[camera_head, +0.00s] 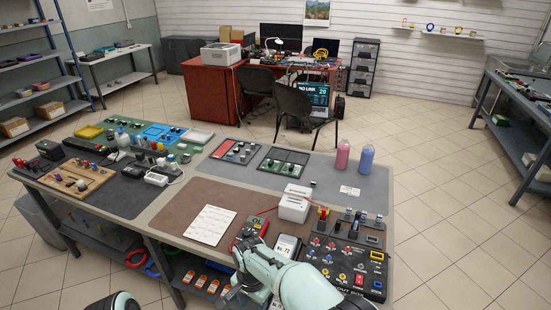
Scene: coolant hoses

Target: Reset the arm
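My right arm (300,285), pale green and white, comes in at the bottom, right of centre. It is bent over the near edge of the workbench, and its wrist end reaches up and left toward a multimeter (258,223). Grey and dark parts at its lower end show near the bottom edge, but I cannot make out the fingers or whether they hold anything. Of my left arm only a rounded link (118,302) shows at the bottom left. My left gripper is out of view. No coolant hose can be clearly made out on the bench.
The workbench (165,222) carries a white sheet (210,225), a black breakout box (345,262) beside my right arm, white boxes (294,204), pink (342,154) and blue (366,158) bottles, and several trays. The brown mat's left part is clear. Open floor (450,215) lies right.

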